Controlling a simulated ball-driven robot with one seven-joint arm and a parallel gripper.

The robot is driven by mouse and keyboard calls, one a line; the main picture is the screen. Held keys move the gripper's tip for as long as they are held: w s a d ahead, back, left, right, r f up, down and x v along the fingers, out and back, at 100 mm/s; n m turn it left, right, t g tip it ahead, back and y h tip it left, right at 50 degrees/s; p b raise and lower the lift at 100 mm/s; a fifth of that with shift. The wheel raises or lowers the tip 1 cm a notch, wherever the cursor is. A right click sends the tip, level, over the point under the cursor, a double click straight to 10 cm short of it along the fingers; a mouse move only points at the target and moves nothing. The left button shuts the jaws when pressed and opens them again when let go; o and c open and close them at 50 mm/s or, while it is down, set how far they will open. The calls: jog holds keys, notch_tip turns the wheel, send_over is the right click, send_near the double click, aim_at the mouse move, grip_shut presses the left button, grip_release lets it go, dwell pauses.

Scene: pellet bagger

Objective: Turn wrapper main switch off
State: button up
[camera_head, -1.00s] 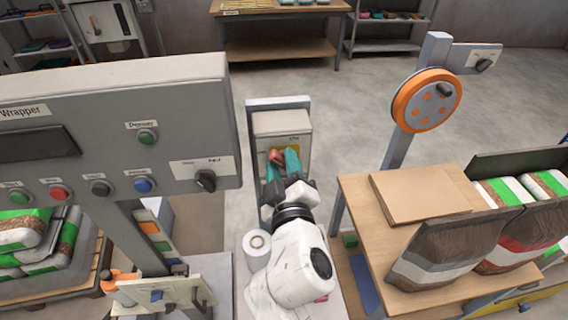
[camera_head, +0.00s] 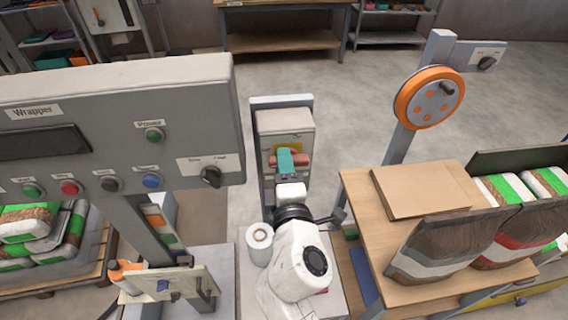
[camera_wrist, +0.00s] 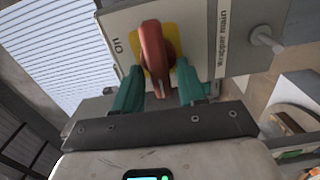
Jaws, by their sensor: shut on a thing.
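The wrapper main switch is a red rotary handle (camera_head: 304,160) on a yellow plate (camera_wrist: 171,32), on the front of a grey box (camera_head: 286,122). It also shows in the wrist view as the red handle (camera_wrist: 152,45), beside a "wrapper main" label (camera_wrist: 222,40) and a mark that looks like "ON" (camera_wrist: 118,47). My gripper (camera_wrist: 160,82) has its teal fingers on either side of the handle, shut on it. In the head view, the handle lies crosswise, its red ends showing left and right of my gripper (camera_head: 286,160).
The grey Wrapper panel (camera_head: 110,110) with buttons and a black knob (camera_head: 210,177) stands at left. A wooden table (camera_head: 360,200) with bags is at right. An orange-rimmed wheel (camera_head: 430,97) stands on a post behind it. A white roll (camera_head: 259,240) sits beside my arm.

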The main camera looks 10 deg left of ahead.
jog(key=shift+f+n, duration=0.1)
jog(key=shift+n, duration=0.2)
jog(key=o, duration=0.7)
jog(key=shift+a, duration=0.1)
jog(key=b+v, duration=0.1)
jog(key=v, duration=1)
